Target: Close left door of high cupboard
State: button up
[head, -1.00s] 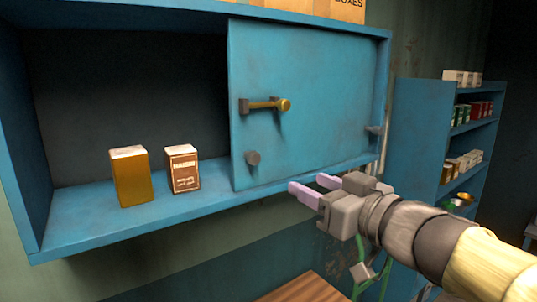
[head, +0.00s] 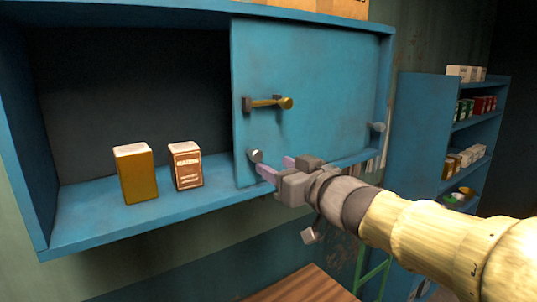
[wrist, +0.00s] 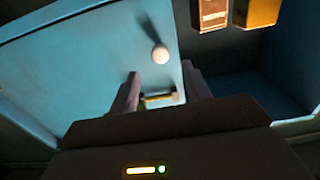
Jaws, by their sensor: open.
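The high cupboard (head: 120,232) is blue and hangs on the wall. Its left half is open, and a blue sliding-looking door panel (head: 330,80) covers the right half. The panel carries a brass handle (head: 270,103) and a small round knob (head: 255,156) near its lower left corner. My gripper (head: 275,168) is open at the panel's lower edge, just right of and below the knob. I cannot tell whether a finger touches the panel.
A golden box (head: 138,178) and a brown-and-white box (head: 187,168) stand on the shelf in the open half. A second knob (head: 377,127) is at the panel's right. A blue shelf unit (head: 425,130) stands right. A wooden surface (head: 300,285) lies below.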

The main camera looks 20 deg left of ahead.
aim_at(259, 157)
jog(key=p+x, duration=0.1)
jog(key=x, duration=0.6)
jog(key=shift+p, duration=0.3)
grip_shut()
